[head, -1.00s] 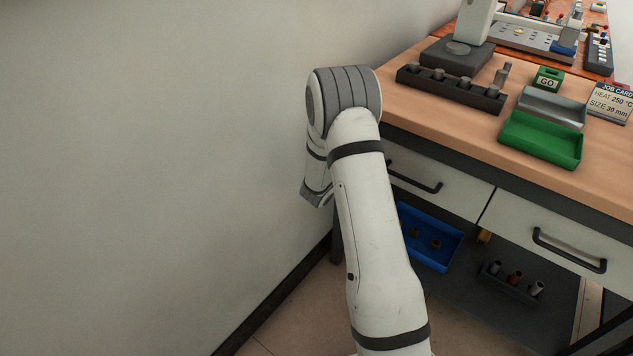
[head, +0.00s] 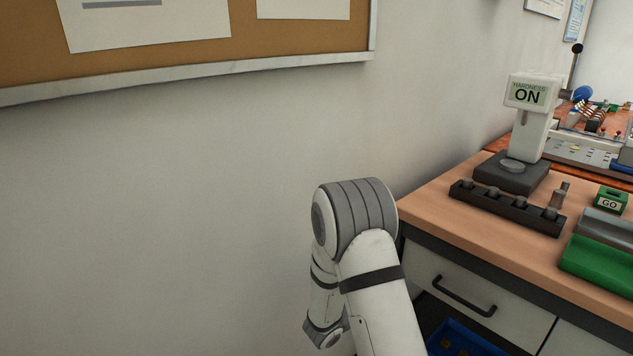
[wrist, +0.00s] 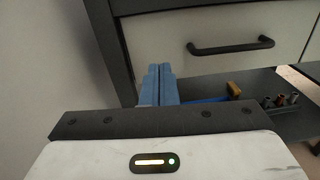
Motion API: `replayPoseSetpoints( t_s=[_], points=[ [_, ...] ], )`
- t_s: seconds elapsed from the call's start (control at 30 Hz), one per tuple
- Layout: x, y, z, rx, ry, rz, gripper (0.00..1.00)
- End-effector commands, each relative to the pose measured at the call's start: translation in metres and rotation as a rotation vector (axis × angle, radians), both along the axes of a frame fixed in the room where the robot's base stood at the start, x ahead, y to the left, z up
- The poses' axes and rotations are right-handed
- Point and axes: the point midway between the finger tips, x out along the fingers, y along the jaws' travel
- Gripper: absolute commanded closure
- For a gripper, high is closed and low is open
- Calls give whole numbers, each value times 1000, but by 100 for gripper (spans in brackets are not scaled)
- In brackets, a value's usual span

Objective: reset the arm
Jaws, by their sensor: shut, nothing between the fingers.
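My gripper (wrist: 159,82) shows in the wrist view with its two blue fingers side by side, shut and empty. It points toward the bench's drawer front (wrist: 240,40), with the drawer's black handle (wrist: 230,47) to its right. In the head view my arm is folded at the lower middle, in front of the bare wall and left of the bench (head: 440,208). The gripper itself is hidden in the head view.
A blue bin (head: 462,340) sits below. A framed corkboard (head: 300,45) hangs on the wall.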

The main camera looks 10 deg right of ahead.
Motion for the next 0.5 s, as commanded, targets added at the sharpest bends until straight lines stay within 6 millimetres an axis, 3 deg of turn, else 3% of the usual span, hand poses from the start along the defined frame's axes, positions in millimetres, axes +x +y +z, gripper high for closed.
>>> replayPoseSetpoints(
  t_s=[0.03, 0.2, 0.37, 0.5],
  points=[
    [-9, -8, 25, 33, -25, -53, 100],
    [-63, -39, 94, 219, -135, -321, 100],
    [-125, -50, 144, 448, -263, -581, 100],
    [-174, -43, 177, 671, -388, -787, 100]
  ],
)
